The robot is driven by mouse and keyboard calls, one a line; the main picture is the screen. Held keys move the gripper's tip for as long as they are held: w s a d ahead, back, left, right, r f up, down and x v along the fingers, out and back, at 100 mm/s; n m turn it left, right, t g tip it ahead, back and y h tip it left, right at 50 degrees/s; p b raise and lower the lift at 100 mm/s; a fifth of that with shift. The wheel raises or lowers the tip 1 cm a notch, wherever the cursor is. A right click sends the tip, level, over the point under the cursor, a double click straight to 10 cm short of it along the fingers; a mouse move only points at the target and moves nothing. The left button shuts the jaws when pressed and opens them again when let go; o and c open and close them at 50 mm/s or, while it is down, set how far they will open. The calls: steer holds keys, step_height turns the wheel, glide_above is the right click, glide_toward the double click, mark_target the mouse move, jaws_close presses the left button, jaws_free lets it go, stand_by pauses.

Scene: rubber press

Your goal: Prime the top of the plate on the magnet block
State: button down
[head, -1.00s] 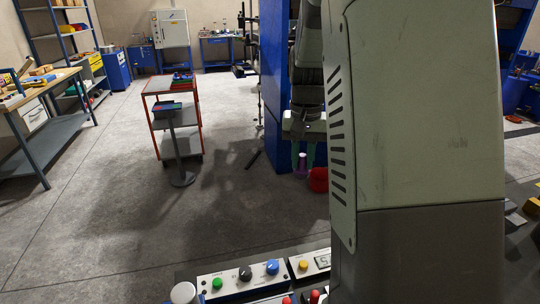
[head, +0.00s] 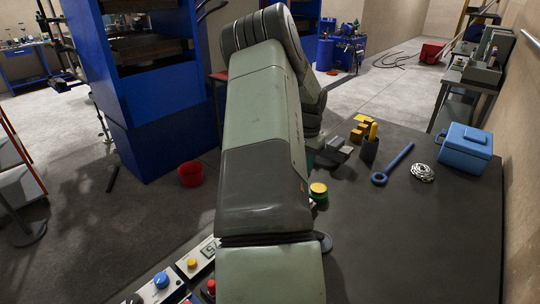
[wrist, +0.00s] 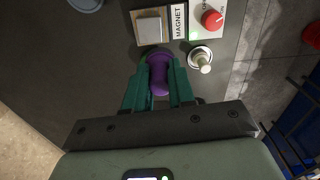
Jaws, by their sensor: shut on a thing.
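In the wrist view my gripper (wrist: 158,88) has its green fingers shut on a purple handled tool (wrist: 158,72), whose far end points toward the magnet block. What is on the tool's tip is hidden. The block under the plate is mostly hidden. I cannot tell whether tool and plate touch. In the head view my arm hides the gripper, the plate and the magnet block.
Right of the label is a panel with a red knob (wrist: 212,19); a pale rounded peg (wrist: 200,59) stands below it. In the head view, a yellow-topped tin (head: 318,190), a blue ring-ended tool (head: 393,164) and a blue box (head: 466,147) sit on the dark bench (head: 420,240).

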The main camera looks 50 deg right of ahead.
steer(key=shift+m, duration=0.3)
steer(key=shift+s+d+f, duration=0.3)
steer(key=shift+s+f, duration=0.05)
steer(key=shift+f, duration=1)
steer(key=shift+s+d+f, duration=0.25)
steer(key=shift+s+f, duration=0.1)
steer(key=shift+f, duration=0.95)
steer(key=shift+s+d+f, duration=0.3)
steer(key=shift+s+f, duration=0.05)
steer(key=shift+f, duration=1)
steer(key=shift+a+f, duration=0.5)
steer(key=shift+a, duration=0.05)
steer(key=shift+w+a, duration=0.2)
steer(key=shift+a, duration=2.45)
steer(key=d, duration=0.6)
steer(key=shift+s+d, duration=0.2)
steer(key=shift+d, duration=0.05)
step_height(320, 180, up, 8)
